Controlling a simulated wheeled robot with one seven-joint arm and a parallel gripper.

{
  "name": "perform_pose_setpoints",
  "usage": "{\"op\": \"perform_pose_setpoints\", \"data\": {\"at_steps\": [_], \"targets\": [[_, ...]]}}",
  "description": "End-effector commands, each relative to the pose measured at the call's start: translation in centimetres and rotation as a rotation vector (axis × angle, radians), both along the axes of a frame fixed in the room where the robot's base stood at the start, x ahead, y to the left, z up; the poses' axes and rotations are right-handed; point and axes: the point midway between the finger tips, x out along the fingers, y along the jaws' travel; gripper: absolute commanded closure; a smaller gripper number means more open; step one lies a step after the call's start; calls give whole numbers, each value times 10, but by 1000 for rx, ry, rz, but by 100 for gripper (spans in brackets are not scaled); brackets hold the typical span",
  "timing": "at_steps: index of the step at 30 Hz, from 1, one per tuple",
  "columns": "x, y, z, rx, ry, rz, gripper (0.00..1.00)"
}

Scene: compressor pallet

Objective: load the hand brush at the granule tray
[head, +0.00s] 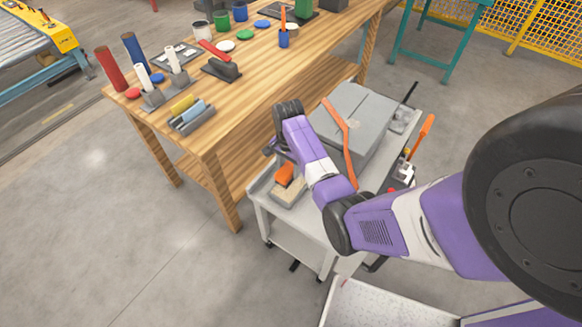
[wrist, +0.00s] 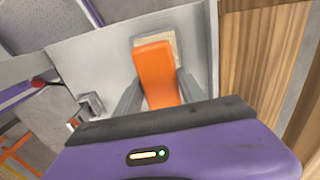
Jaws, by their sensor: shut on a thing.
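The hand brush (head: 285,173) has an orange handle. My gripper (wrist: 158,82) is shut on this handle, with one grey finger on each side of it in the wrist view (wrist: 155,65). The granule tray (head: 289,198) is a small shallow tray with a beige surface on the near left corner of the grey cart. The brush is over this tray, and the beige surface (wrist: 176,42) shows past the far end of the handle in the wrist view. The bristles are hidden, so I cannot tell whether they touch the granules.
The grey cart (head: 262,188) also carries a large grey box (head: 360,110) behind the tray. An orange-handled tool (head: 422,132) is at its right. A wooden workbench (head: 215,125) with tubes, cups and fixtures stands close on the left. Floor is open at front left.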

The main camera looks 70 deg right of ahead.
Motion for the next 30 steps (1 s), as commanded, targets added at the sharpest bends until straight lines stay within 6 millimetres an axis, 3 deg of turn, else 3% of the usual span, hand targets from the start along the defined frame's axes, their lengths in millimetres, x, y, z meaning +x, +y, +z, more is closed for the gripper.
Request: {"op": "perform_pose_setpoints", "data": {"at_steps": [18, 30], "targets": [[-1, 0, -55, 0, 1, 0, 85], [-1, 1, -57, 1, 1, 1, 85]]}}
